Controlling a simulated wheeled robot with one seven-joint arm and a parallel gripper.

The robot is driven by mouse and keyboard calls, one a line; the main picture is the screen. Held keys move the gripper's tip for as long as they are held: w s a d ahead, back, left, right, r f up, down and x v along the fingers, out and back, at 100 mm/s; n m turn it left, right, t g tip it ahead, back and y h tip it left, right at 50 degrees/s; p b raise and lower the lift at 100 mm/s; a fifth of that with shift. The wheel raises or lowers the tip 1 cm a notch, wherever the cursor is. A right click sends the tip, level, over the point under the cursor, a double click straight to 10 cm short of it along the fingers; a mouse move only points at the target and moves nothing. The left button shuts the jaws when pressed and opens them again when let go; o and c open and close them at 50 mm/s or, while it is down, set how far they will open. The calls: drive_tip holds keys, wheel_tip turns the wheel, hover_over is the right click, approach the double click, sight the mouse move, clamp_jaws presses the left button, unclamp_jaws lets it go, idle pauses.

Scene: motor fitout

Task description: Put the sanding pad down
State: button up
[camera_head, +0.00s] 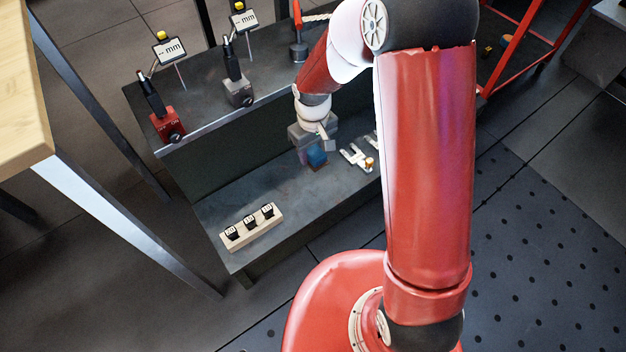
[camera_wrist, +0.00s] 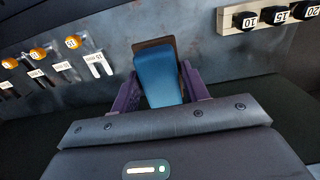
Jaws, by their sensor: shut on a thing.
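The sanding pad (camera_wrist: 158,78) is a blue block with a brown edge on its far side. In the wrist view it sits between the two purple fingers of my gripper (camera_wrist: 160,88), which is shut on it. In the head view the blue pad (camera_head: 317,155) shows small beneath my gripper (camera_head: 316,146), over the lower dark shelf (camera_head: 285,190). The brown face is toward the shelf. I cannot tell whether the pad touches the surface.
A wooden block with black numbered pieces (camera_head: 250,228) lies at the shelf's front left. Pale slotted gauges (camera_head: 355,157) lie just right of the pad. Dial stands (camera_head: 237,88) are on the upper level. Bare shelf lies between the block and the pad.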

sight(313, 188)
wheel_tip(313, 188, down, 15)
drive_tip(key=shift+f+b, duration=0.1)
drive_tip(key=shift+b, duration=0.65)
drive_tip(key=shift+f, duration=0.15)
drive_tip(key=o, duration=0.9)
wheel_tip(313, 188, up, 13)
drive_tip(key=shift+w+f+p, duration=0.1)
drive_tip(key=shift+f+p, duration=0.1)
drive_tip(key=shift+p, duration=0.45)
